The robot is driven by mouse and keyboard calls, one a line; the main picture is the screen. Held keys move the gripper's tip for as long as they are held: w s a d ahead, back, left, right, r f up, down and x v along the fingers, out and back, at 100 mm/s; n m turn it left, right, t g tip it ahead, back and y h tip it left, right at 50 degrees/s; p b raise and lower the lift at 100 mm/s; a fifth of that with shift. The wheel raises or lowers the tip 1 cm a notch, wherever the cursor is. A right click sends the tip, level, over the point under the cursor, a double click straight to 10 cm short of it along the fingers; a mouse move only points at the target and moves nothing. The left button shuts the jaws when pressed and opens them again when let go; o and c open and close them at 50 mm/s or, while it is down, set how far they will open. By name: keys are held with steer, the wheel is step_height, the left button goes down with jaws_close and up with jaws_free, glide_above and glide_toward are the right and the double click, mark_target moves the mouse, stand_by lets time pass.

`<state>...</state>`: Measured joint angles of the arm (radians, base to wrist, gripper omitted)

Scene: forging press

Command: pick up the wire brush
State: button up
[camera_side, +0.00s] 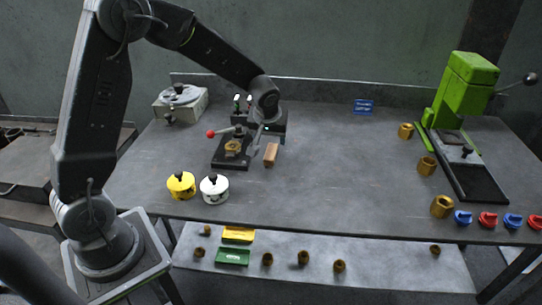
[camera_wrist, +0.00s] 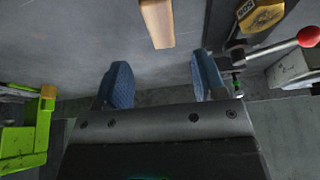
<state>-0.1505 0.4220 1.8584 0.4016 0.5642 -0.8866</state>
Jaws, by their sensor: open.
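The wire brush shows as a plain wooden block (camera_side: 270,155) on the grey bench, just right of a black clamp fixture. In the wrist view its wooden end (camera_wrist: 157,22) enters from the top edge, ahead of the gap between my fingers. I cannot make out bristles. My gripper (camera_side: 270,136) hangs just behind the brush in the side view, pointing down. In the wrist view my gripper (camera_wrist: 161,74) has its two blue fingertips wide apart with nothing between them.
The fixture (camera_side: 232,150) with a red-knobbed lever stands close left of the brush. Yellow (camera_side: 181,186) and white (camera_side: 214,190) round pots stand at the front left. A green press (camera_side: 466,90) and brass bushings (camera_side: 427,165) are at the right. The bench middle is clear.

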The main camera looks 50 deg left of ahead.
mark_target(271, 151)
steer(key=x, duration=0.3)
steer(key=shift+s, duration=0.1)
steer(key=shift+s+x, duration=0.2)
steer(key=shift+x, duration=2.35)
steer(key=shift+d+f, duration=0.1)
steer(key=shift+d, duration=0.05)
steer(key=shift+c, duration=0.5)
steer(key=c, duration=0.9)
steer(key=shift+c, duration=0.2)
step_height(271, 151, up, 5)
steer(key=shift+f, duration=0.15)
steer(key=s+a+r, duration=0.2)
steer(key=a, duration=0.1)
steer(key=s+a+r, duration=0.2)
steer(key=s+a, duration=0.1)
steer(key=s+a+r, duration=0.2)
steer(key=a, duration=0.1)
steer(key=shift+s+r, duration=0.2)
steer(key=shift+s, duration=0.1)
